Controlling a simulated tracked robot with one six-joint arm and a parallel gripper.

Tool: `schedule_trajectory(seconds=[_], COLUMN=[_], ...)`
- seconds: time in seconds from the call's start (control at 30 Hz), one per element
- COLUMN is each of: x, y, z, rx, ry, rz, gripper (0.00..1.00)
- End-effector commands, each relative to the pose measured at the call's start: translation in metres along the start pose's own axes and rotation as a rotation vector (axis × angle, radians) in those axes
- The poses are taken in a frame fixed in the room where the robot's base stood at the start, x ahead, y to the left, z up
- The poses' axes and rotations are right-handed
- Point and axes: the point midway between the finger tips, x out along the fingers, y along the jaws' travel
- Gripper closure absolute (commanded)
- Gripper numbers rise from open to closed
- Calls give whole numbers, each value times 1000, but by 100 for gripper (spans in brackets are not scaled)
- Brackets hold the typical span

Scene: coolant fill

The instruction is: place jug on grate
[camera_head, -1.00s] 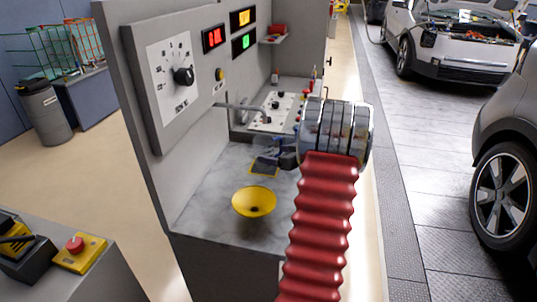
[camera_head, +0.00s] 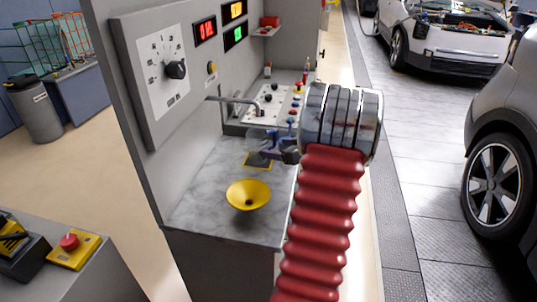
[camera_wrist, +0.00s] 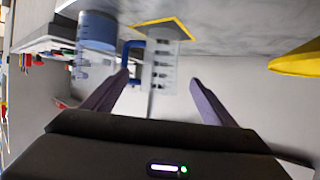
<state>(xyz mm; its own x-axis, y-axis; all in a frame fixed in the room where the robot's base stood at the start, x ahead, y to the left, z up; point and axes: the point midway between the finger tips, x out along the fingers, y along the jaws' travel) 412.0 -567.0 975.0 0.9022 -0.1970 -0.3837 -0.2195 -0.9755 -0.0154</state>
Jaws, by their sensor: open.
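My gripper (camera_wrist: 158,80) is open. Its left finger is close to the handle; I cannot tell whether they touch.
A yellow funnel (camera_head: 247,194) sits in the marble counter nearer to me. A metal spout (camera_head: 232,101) reaches out from the wall above. A dial panel (camera_head: 168,70) stands left. A control panel (camera_head: 268,107) with knobs lies behind the jug.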

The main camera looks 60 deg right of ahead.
Motion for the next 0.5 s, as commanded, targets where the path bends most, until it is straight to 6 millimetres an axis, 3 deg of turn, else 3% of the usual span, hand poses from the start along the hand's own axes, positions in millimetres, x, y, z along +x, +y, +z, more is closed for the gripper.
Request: schedule_trajectory(seconds=[0.27,0.37,0.5], x=[1,4,11], y=[-4,-18,-60], z=[-2,-9,-27], rx=[0,2,10], ry=[-2,-10,-42], rz=[-6,-31,-100], gripper=[21,21,21])
